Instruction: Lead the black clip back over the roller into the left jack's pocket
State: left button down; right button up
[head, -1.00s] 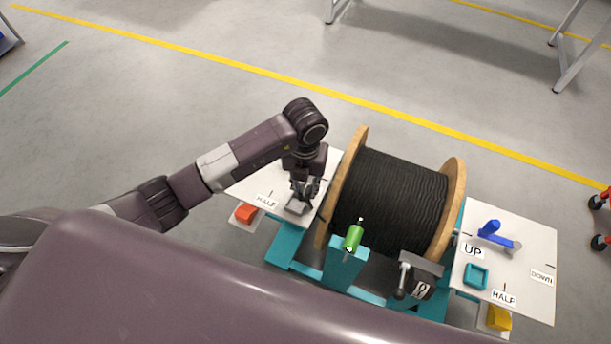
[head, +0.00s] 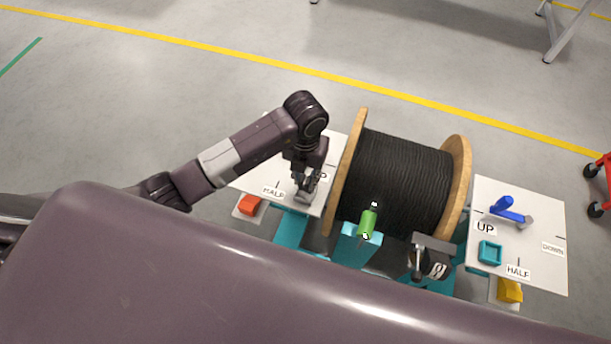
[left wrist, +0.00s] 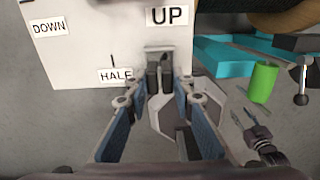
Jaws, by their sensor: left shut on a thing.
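My left gripper (head: 308,186) reaches down over the left jack's white panel, at the grey pocket (head: 302,199) between its UP and HALF labels. In the left wrist view the fingertips (left wrist: 159,75) are closed together on a small dark piece, apparently the black clip (left wrist: 153,78). They meet right at the grey pocket (left wrist: 165,48); whether the clip is inside or just above cannot be told. The green roller (head: 369,220) stands before the reel; it also shows in the left wrist view (left wrist: 263,81). A dark jointed part, perhaps my right gripper (left wrist: 258,135), is there too.
The wooden reel (head: 457,190) of black cable stands right of the gripper. A grey clamp (head: 433,244) sits before it. The right panel (head: 545,200) carries a blue lever (head: 503,206) and teal pocket (head: 490,252). An orange block (head: 249,205) lies below the left panel.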

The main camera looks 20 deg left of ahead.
pick_arm(q)
jog(key=shift+f+b, duration=1.1)
jog(key=shift+f, duration=0.55)
jog(key=shift+f+b, duration=0.35)
jog(key=shift+f, duration=0.1)
pick_arm(e)
jog(key=f, duration=0.1)
jog(key=a+f, duration=0.1)
jog(key=f, duration=0.1)
jog(key=shift+a+f, duration=0.1)
jog(key=shift+f, duration=0.1)
jog(key=shift+d, duration=0.2)
pick_arm(q)
jog(key=c, duration=1.6)
grip_release()
pick_arm(e)
jog(key=shift+d, duration=0.15)
pick_arm(q)
notch_tip(320, 180, up, 12)
